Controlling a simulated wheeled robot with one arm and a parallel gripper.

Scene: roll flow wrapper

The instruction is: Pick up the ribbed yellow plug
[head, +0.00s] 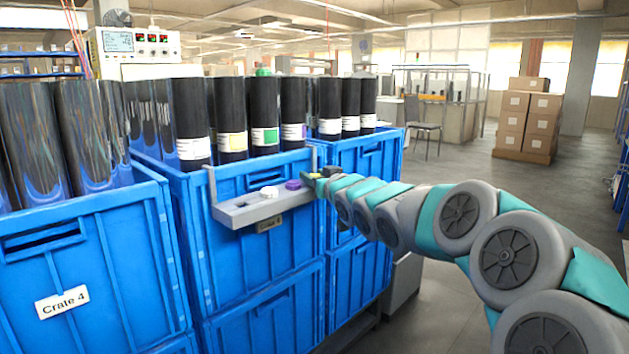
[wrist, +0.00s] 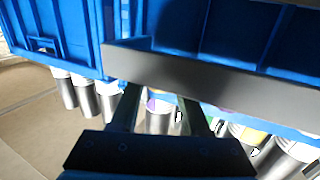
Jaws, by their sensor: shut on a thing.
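My gripper (head: 312,176) is at the right end of a grey tray (head: 240,214) hung on the blue crate's front. A small yellow patch shows at its fingertips, which I take for the yellow plug; its ribs are too small to make out. My gripper is shut on it. In the wrist view my two fingers (wrist: 158,112) stand apart below the tray's grey edge, and the plug between them cannot be made out. A white plug (head: 269,191) and a purple plug (head: 293,184) sit on the tray, left of my gripper.
Blue crates (head: 262,262) hold several upright black rolls (head: 230,118) behind the tray. Another blue crate (head: 100,270), labelled Crate 4, stands at left. A grey box (head: 402,285) is below my arm. Open floor (head: 470,205) lies at right, with stacked cartons (head: 525,115) farther back.

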